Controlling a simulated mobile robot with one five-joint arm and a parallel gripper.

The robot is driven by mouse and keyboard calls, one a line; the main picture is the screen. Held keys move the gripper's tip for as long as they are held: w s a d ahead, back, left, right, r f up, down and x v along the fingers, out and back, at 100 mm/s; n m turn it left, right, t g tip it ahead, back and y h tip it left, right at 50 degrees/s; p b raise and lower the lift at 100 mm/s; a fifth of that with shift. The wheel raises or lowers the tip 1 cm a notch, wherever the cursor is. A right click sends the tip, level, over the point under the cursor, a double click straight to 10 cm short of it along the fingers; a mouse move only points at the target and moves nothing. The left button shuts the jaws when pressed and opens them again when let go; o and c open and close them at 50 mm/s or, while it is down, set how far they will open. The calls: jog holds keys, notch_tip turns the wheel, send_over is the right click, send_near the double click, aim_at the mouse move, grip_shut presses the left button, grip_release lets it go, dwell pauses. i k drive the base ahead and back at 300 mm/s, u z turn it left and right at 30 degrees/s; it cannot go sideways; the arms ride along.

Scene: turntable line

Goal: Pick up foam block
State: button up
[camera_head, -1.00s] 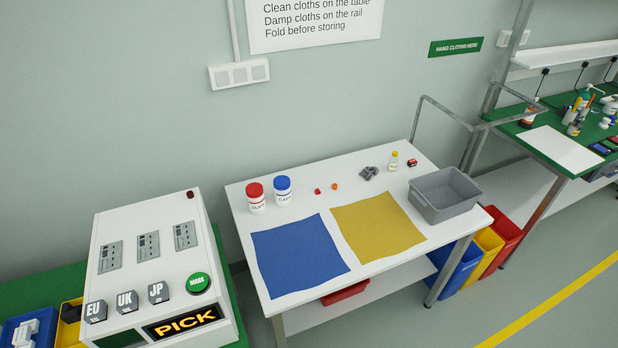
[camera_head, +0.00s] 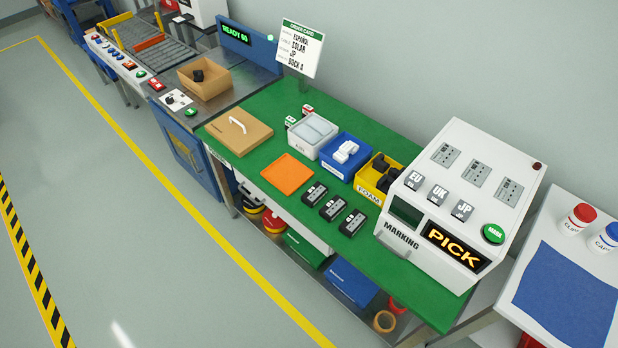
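Dark foam blocks (camera_head: 378,167) lie in a yellow bin (camera_head: 369,187) labelled FOAM, on the green bench top (camera_head: 300,215). The bin stands between a blue bin (camera_head: 340,169) with white pieces and the white marking machine (camera_head: 420,232). The blocks are dark and partly overlap, so I cannot tell them apart clearly. My gripper is not in view.
A cardboard box (camera_head: 238,133) and an order card (camera_head: 302,47) are further left. Floor is clear in front of the bench.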

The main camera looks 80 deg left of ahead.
aim_at(384, 184)
jog(key=u, duration=3.65)
jog(key=i, duration=1.65)
jog(key=z, duration=0.05)
